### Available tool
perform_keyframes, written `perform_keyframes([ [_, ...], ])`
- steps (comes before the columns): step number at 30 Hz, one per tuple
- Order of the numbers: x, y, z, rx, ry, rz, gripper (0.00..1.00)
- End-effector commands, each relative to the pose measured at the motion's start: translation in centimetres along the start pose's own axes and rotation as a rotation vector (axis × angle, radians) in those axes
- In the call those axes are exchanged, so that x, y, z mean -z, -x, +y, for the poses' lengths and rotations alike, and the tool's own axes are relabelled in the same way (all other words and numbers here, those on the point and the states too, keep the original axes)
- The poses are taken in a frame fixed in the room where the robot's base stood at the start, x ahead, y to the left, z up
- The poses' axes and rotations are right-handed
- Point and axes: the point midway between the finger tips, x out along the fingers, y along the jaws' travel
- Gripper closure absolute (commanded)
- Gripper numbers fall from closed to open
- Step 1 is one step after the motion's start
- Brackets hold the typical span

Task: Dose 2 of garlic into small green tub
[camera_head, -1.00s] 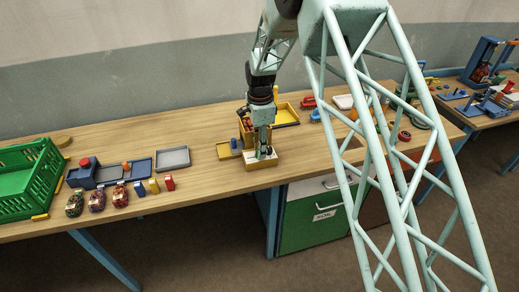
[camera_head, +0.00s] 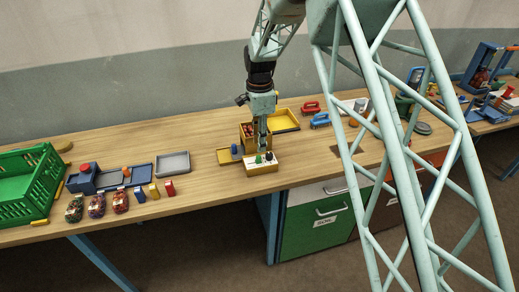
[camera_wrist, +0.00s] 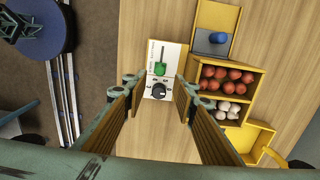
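The garlic looks to be the white bulbs (camera_wrist: 229,108) in the lower compartment of a yellow bin (camera_wrist: 200,87) in the wrist view. Above them lie reddish-brown balls (camera_wrist: 226,80). Left of the bin is a pale panel box (camera_wrist: 153,54) with a green lever (camera_wrist: 160,69) and a black knob (camera_wrist: 159,90); it also shows in the head view (camera_head: 262,168). My gripper (camera_wrist: 157,86) is open and empty, its fingers on either side of the knob in the picture; contact cannot be told. In the head view my gripper (camera_head: 262,146) points down over the box. I cannot identify a small green tub.
A large green crate (camera_head: 42,196) stands at the far left. Several filled sacks (camera_head: 97,205), blue trays (camera_head: 139,174) and a grey tray (camera_head: 173,164) lie nearby. A yellow tray with a blue piece (camera_wrist: 212,43) adjoins the bin.

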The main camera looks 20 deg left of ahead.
Motion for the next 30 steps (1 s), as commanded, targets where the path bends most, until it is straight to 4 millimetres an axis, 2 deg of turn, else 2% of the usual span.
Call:
perform_keyframes([
  [6,0.0,3.0,0.0,0.002,0.000,0.000,0.74],
  [12,0.1,4.5,0.0,0.000,0.000,0.000,0.74],
  [30,0.0,5.0,0.0,0.000,0.000,0.000,0.74],
])
